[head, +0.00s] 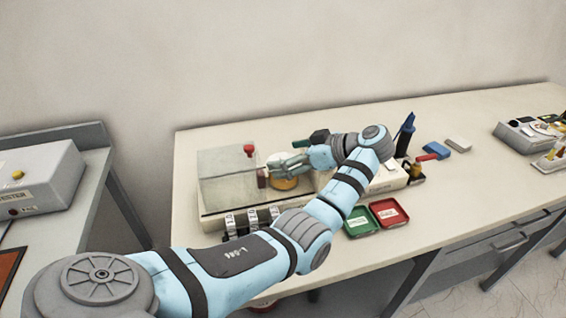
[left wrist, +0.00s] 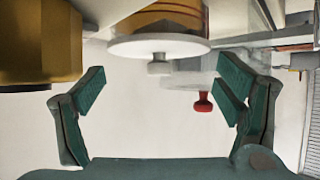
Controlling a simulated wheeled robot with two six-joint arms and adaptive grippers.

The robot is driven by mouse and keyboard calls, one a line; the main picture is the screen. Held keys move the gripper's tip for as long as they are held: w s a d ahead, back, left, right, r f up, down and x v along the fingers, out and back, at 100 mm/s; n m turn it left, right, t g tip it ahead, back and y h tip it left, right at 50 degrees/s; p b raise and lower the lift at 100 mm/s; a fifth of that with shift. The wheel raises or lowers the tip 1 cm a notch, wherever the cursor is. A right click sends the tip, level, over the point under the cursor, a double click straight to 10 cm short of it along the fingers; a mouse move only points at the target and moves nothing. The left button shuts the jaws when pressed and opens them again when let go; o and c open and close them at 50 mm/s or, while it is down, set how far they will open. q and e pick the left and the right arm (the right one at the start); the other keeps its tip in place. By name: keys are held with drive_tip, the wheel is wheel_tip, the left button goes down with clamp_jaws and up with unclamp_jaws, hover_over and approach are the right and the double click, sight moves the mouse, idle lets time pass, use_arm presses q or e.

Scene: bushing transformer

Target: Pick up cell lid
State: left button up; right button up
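The cell lid is a round white disc with a small knob (left wrist: 158,45), seen upside down in the left wrist view. It sits on an amber, dark-striped cell (left wrist: 165,15). In the head view the yellow cell (head: 284,183) stands on the tester at the table's left, its top partly hidden by my gripper. My left gripper (head: 284,164) is right at the lid. In the left wrist view its green fingers (left wrist: 160,108) are wide apart and empty, with the knob between them in the picture but not gripped. My right gripper is not in view.
A clear cover with a red knob (head: 249,150) stands close to the left of my gripper. Green (head: 360,222) and red (head: 388,212) trays lie in front of the tester. A blue block (head: 437,150) and a dark blue tool (head: 405,135) stand to the right.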

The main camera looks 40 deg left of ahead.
use_arm(q)
drive_tip(key=shift+w, duration=0.15)
drive_tip(key=c, duration=1.4)
drive_tip(key=shift+o, duration=0.2)
drive_tip(key=shift+r, duration=0.1)
